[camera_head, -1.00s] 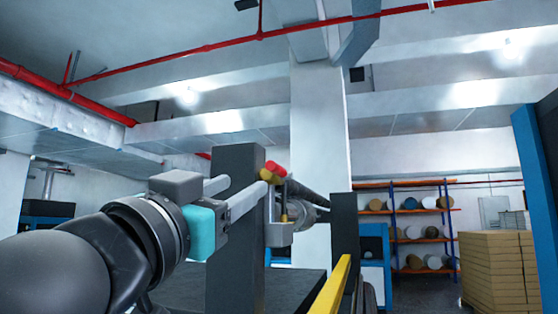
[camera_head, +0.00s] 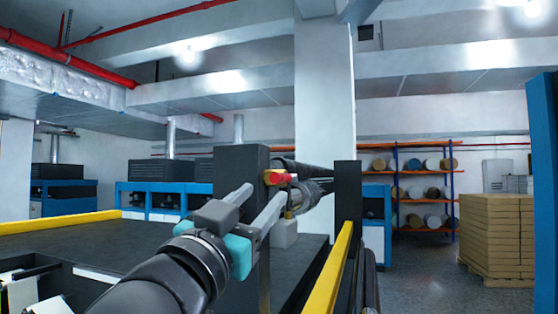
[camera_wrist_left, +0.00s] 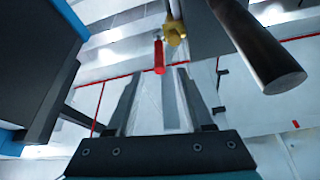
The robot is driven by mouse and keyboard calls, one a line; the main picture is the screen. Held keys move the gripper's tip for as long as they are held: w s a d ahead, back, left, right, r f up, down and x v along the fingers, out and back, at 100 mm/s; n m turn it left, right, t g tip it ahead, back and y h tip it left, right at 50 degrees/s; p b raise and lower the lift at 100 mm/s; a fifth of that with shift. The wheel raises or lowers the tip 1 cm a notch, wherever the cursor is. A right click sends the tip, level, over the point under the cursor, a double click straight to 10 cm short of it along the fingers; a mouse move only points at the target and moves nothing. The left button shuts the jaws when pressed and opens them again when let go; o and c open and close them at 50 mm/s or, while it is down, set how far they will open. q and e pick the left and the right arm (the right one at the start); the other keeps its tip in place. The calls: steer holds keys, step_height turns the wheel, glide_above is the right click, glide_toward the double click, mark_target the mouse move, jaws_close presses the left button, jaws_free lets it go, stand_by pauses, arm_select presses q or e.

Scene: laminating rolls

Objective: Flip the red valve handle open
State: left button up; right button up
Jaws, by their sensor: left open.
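I see no clear contact between fingers and handle. My right gripper is out of view.
The dark post (camera_head: 239,165) and a second dark upright (camera_head: 346,205) flank the valve area. A dark cylinder (camera_wrist_left: 262,50) lies right of the handle in the wrist view. A yellow rail (camera_head: 331,270) runs below. Stacked boxes (camera_head: 497,240) stand at right.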

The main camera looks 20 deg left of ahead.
mark_target(279, 178)
arm_select(q)
steer(key=p+x, duration=0.3)
steer(key=x, duration=0.4)
steer(key=shift+r, duration=0.15)
steer(key=shift+w+d, duration=0.1)
steer(key=shift+w, duration=0.25)
steer(key=shift+c, duration=0.2)
jaws_close()
stand_by(0.9)
